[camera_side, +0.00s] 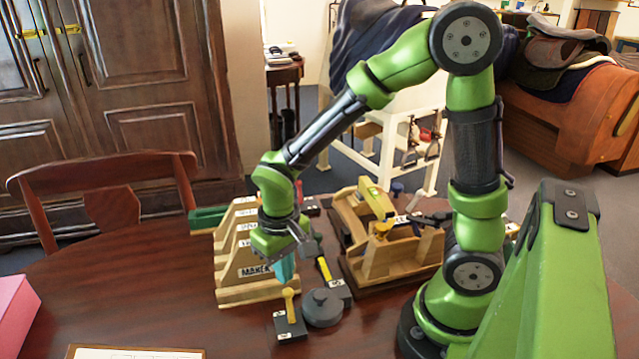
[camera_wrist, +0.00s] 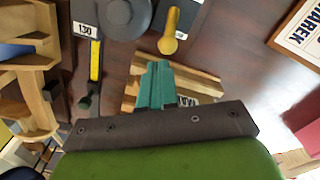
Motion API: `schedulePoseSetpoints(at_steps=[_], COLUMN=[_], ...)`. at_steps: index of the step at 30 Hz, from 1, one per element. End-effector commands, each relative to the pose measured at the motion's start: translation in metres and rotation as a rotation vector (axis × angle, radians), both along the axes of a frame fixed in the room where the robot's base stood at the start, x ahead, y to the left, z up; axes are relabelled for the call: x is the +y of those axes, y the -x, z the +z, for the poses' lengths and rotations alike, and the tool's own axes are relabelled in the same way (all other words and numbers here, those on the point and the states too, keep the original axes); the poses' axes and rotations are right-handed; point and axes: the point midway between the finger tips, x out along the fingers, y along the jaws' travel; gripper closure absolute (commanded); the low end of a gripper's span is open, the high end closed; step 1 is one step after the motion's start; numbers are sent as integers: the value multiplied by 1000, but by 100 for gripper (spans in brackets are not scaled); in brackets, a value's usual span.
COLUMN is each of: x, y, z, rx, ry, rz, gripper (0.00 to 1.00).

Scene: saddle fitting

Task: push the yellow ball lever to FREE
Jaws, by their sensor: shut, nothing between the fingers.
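The yellow ball lever (camera_side: 289,305) stands up from a small black base (camera_side: 291,329) with white labels too small to read. In the wrist view the lever (camera_wrist: 171,30) points its ball end toward my fingers. My gripper (camera_side: 286,276) is shut and empty, its teal fingers just above and behind the ball in the side view. In the wrist view the shut fingers (camera_wrist: 157,82) are close to the ball, with a small gap seeming to remain. Which marked position the lever is in cannot be read.
A round grey disc (camera_side: 322,308) sits right beside the lever base. Behind it is a second lever with a yellow-striped handle (camera_side: 324,268). A labelled wooden rack (camera_side: 245,292) stands left, a wooden saddle fixture (camera_side: 395,262) right.

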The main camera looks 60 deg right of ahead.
Motion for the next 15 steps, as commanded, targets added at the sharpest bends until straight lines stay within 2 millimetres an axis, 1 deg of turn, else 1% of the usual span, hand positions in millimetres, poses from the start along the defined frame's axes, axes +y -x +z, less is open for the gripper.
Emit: schedulePoseSetpoints(at_steps=[5,15], x=[0,8], y=[0,7], z=[0,0], rx=[-1,-1], ry=[0,-1], rz=[0,1], gripper=[100,100])
